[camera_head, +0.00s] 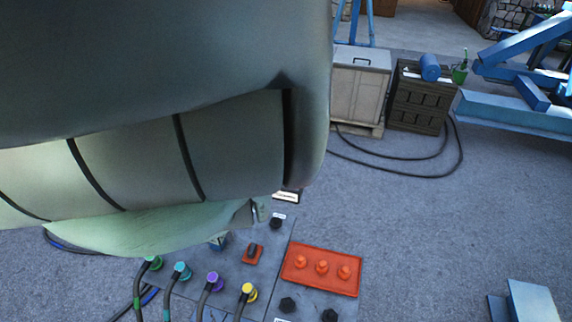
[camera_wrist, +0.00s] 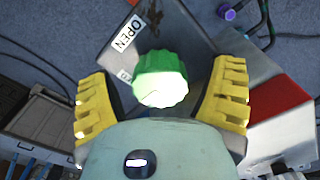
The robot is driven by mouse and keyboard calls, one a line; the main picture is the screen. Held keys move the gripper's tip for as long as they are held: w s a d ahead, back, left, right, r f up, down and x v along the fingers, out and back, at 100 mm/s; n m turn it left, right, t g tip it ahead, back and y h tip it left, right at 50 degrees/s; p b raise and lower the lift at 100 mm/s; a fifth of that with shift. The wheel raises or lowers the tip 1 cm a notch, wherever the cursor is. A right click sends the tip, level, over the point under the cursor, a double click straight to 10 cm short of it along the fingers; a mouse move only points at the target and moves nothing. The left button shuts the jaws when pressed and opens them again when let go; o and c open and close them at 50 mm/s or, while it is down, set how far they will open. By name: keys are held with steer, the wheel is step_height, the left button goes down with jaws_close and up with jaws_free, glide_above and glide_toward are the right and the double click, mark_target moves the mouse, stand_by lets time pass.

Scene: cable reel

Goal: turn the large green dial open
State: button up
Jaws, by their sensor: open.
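The large green dial (camera_wrist: 162,78) is in the middle of the wrist view, with a ribbed edge and a bright top. My gripper (camera_wrist: 163,88) is open, with one yellow finger on each side of the dial. A gap shows between each finger and the dial, so neither finger visibly touches it. A white "OPEN" label (camera_wrist: 128,33) is on the grey panel above and left of the dial. A second label beside the dial is mostly covered. In the head view my arm covers the dial and the fingers.
In the head view, the grey panel (camera_head: 225,275) carries several coloured cable plugs and a red block (camera_head: 322,269) with three knobs. A pale cabinet (camera_head: 360,85), a dark crate (camera_head: 417,97) and a black cable (camera_head: 400,170) lie behind. Floor at right is mostly clear.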

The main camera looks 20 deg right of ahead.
steer(key=shift+s+f, duration=0.1)
steer(key=shift+f, duration=0.05)
steer(key=c, duration=1.2)
